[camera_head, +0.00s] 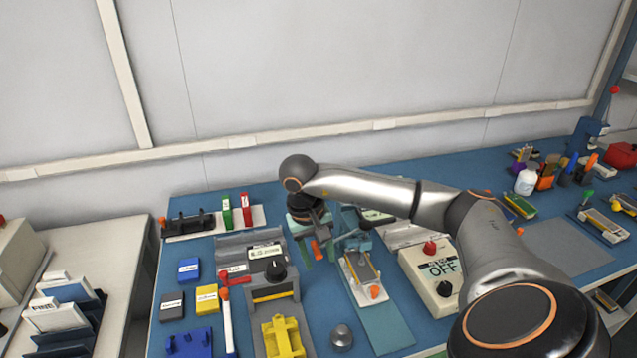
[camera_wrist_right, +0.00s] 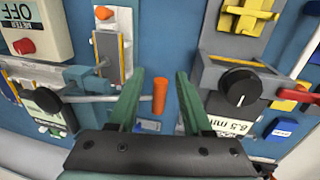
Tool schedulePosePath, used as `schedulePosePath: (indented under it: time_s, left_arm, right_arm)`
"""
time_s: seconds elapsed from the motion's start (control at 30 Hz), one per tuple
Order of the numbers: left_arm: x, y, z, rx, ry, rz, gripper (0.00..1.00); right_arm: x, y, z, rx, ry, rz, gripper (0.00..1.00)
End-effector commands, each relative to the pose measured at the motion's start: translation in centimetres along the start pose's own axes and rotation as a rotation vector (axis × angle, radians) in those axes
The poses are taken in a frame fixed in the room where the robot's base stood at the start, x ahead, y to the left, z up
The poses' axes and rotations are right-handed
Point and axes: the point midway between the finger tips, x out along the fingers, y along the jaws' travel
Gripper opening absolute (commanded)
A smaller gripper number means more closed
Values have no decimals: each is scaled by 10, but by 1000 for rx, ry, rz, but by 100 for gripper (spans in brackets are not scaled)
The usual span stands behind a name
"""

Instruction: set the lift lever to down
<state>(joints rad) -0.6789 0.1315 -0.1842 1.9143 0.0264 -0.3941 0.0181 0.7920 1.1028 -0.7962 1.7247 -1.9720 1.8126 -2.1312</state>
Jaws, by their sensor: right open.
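A lever with an orange handle (camera_wrist_right: 160,95) and a thin grey rod runs from a black round pivot (camera_wrist_right: 47,101) in the right wrist view; I take it as the lift lever. Its orange handle also shows in the head view (camera_head: 318,250). My right gripper (camera_wrist_right: 159,76), with green fingers, is open. In the wrist view the handle appears between the fingers, and the left finger covers part of the rod. I cannot tell the handle's depth or whether a finger touches it. In the head view my right wrist hides part of the lever's device. My left gripper is not in view.
A grey device with a black knob (camera_head: 276,270) and a red lever (camera_head: 234,279) stands left of the gripper. A cream OFF box (camera_head: 420,290) with a red button is to the right. A narrow tray (camera_head: 351,281) lies between. Blue and yellow blocks sit at left.

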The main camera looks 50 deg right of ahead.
Motion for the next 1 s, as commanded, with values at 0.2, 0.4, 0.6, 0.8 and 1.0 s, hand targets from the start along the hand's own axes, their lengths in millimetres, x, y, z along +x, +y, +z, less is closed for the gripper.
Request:
schedulePosePath:
  time_s: [0.2,0.4,0.6,0.8,1.0]
  left_arm:
    - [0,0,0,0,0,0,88]
    - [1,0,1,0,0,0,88]
    - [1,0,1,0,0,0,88]
    - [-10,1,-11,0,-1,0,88]
    - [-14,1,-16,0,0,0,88]
  right_arm:
    - [-3,0,0,0,1,-2,50]
    - [-29,-1,-1,0,6,-4,50]
    - [-77,-1,-1,-1,6,-5,50]
    - [-110,1,0,0,3,-1,50]
    - [-124,0,0,1,1,0,50]
